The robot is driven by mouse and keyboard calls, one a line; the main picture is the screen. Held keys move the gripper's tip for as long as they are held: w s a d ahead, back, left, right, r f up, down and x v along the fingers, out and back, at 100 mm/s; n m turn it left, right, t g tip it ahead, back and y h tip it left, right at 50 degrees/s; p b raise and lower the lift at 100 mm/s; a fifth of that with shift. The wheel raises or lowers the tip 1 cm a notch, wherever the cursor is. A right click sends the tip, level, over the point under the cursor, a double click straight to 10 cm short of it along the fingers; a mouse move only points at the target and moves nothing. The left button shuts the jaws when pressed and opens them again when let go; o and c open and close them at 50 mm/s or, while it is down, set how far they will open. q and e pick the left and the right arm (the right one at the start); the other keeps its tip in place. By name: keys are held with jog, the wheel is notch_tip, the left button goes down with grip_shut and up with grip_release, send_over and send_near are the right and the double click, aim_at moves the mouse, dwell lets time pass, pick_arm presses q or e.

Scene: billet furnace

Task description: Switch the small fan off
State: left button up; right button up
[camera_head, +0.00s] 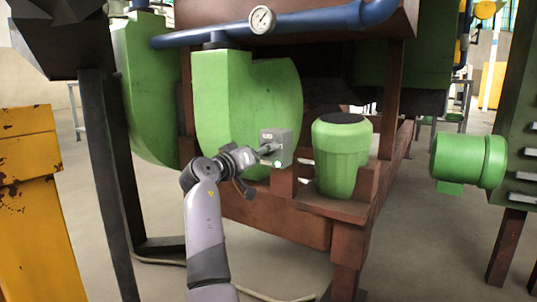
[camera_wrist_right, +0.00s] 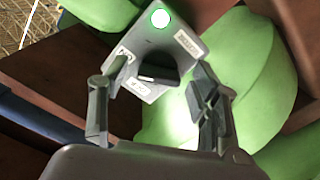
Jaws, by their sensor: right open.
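A small grey switch box (camera_head: 276,146) stands in front of the green fan housing (camera_head: 245,95). In the right wrist view the box (camera_wrist_right: 185,52) shows tilted, with printed labels, a lit green lamp (camera_wrist_right: 160,18) and a dark switch handle (camera_wrist_right: 158,72). The lamp also glows in the head view (camera_head: 278,163). My right gripper (camera_head: 264,151) is at the front of the box. In the wrist view its two fingers (camera_wrist_right: 158,80) are open, one on each side of the handle. I cannot tell whether either finger touches it. My left gripper is not in view.
A green motor (camera_head: 341,155) stands right of the box on a rusty brown frame (camera_head: 340,208). A blue pipe with a gauge (camera_head: 262,19) runs above. A dark post (camera_head: 108,180) and yellow cabinet (camera_head: 27,205) stand left. Another green motor (camera_head: 465,157) juts in from the right.

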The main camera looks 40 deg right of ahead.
jog(key=shift+c, duration=0.4)
jog(key=c, duration=1.1)
